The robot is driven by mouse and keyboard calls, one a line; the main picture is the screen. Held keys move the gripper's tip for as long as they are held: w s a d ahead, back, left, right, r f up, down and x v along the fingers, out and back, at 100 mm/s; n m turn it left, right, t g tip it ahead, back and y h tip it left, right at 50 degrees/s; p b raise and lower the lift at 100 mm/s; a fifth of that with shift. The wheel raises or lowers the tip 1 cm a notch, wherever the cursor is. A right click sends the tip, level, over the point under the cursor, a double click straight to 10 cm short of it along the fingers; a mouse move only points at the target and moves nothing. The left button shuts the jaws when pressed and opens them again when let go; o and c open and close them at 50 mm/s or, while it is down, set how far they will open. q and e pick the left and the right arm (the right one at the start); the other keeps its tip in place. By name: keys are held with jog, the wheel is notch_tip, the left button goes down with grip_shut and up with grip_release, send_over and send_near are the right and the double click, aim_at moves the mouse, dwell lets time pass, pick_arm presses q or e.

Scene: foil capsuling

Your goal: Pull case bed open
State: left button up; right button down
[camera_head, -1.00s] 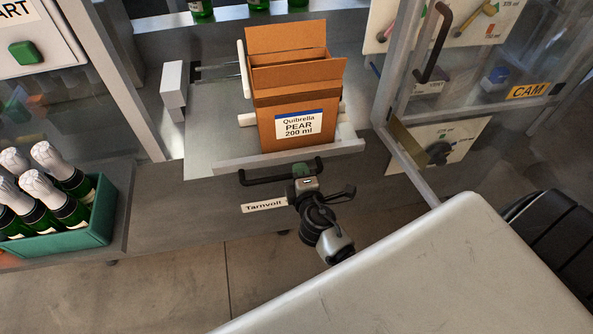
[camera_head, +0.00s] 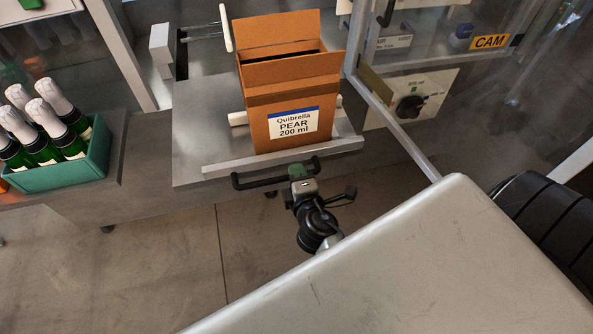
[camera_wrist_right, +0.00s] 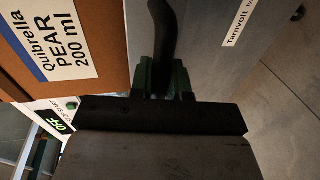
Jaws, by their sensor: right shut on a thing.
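The case bed (camera_head: 200,140) is a grey metal tray that sticks out from the machine front. An open brown cardboard case (camera_head: 262,118) labelled Quibrella PEAR 200 ml stands on it. A dark bar handle (camera_head: 255,182) runs along the bed's front edge. My right gripper (camera_head: 298,172) is shut on this handle, near its right part. In the right wrist view the green fingers (camera_wrist_right: 160,78) close around the dark handle (camera_wrist_right: 163,40). My left gripper is not in view.
A green crate (camera_head: 75,172) of foil-topped bottles stands at the left. A clear door with a CAM sign (camera_head: 490,42) is at the upper right. A large pale panel fills the lower right. Floor (camera_head: 180,260) shows in front of the bed.

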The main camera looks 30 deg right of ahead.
jog(key=shift+s+a, duration=0.1)
jog(key=shift+s, duration=0.15)
jog(key=c, duration=1.1)
grip_release()
jog(key=shift+w, duration=0.1)
jog(key=b+v, duration=0.3)
jog(key=v, duration=0.8)
